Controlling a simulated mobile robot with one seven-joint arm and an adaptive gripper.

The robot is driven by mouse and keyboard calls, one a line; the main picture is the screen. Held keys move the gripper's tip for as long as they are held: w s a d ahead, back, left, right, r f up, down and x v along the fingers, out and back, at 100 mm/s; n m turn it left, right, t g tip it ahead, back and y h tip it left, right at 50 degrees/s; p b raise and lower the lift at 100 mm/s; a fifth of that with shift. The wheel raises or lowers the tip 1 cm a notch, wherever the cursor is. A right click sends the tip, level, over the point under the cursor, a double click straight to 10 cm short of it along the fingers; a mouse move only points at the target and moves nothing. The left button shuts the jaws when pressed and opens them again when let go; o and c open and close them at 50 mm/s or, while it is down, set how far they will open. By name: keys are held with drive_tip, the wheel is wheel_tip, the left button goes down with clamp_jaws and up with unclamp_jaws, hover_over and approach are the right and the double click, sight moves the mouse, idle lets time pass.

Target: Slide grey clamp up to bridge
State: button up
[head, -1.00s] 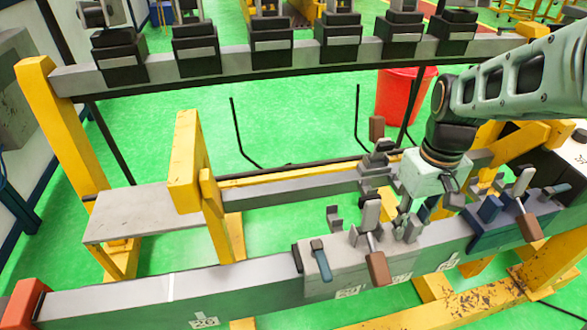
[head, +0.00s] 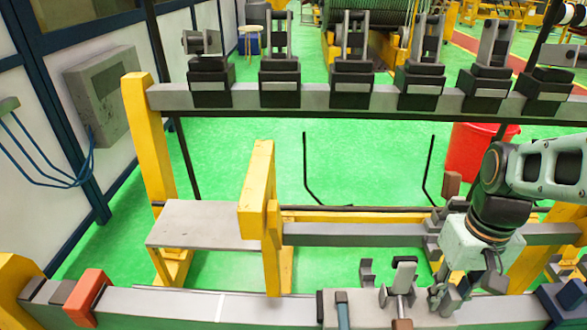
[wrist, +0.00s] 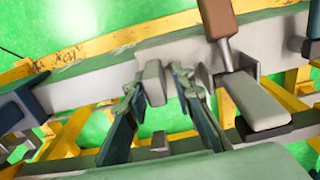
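The grey clamp (head: 360,310) sits on the front beam at the lower right of the head view, with an upright grey lever. My gripper (head: 442,296) points down at the beam just right of it. In the wrist view my gripper's two fingers (wrist: 156,88) stand apart on either side of an upright grey block (wrist: 153,82), with narrow gaps showing. A brown handle (wrist: 217,18) and its grey arm lie right of the fingers. I cannot tell which part is the bridge; a yellow upright (head: 258,215) stands left of the clamp.
A rear beam (head: 330,234) runs behind the clamp. A red-orange block (head: 88,298) sits on the front beam at the left, with bare beam (head: 180,304) between it and the clamp. A red bin (head: 470,150) stands behind. A row of black-and-grey holders lines the far rail (head: 385,100).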

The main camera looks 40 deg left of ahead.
sight(347, 299)
drive_tip(key=s+a, duration=0.2)
drive_tip(key=a, duration=0.1)
drive_tip(key=s+a, duration=0.2)
drive_tip(key=a, duration=0.1)
drive_tip(key=s+a, duration=0.2)
drive_tip(key=a, duration=0.1)
drive_tip(key=shift+s, duration=0.3)
drive_tip(key=shift+s+a+r, duration=0.1)
drive_tip(key=shift+s+a, duration=0.65)
drive_tip(key=shift+a, duration=0.35)
drive_tip(key=shift+s+a, duration=0.75)
drive_tip(key=shift+a, duration=0.4)
drive_tip(key=shift+s+a, duration=0.4)
drive_tip(key=shift+a, duration=0.1)
drive_tip(key=shift+s+a+r+b, duration=0.1)
drive_tip(key=shift+s+a, duration=1.3)
drive_tip(key=shift+a, duration=0.55)
drive_tip(key=shift+s+a+r+b, duration=0.1)
drive_tip(key=shift+s+a, duration=1.35)
drive_tip(key=shift+a, duration=0.5)
drive_tip(key=shift+s+a+b, duration=0.1)
drive_tip(key=shift+s+a, duration=1.3)
drive_tip(key=shift+a, duration=0.55)
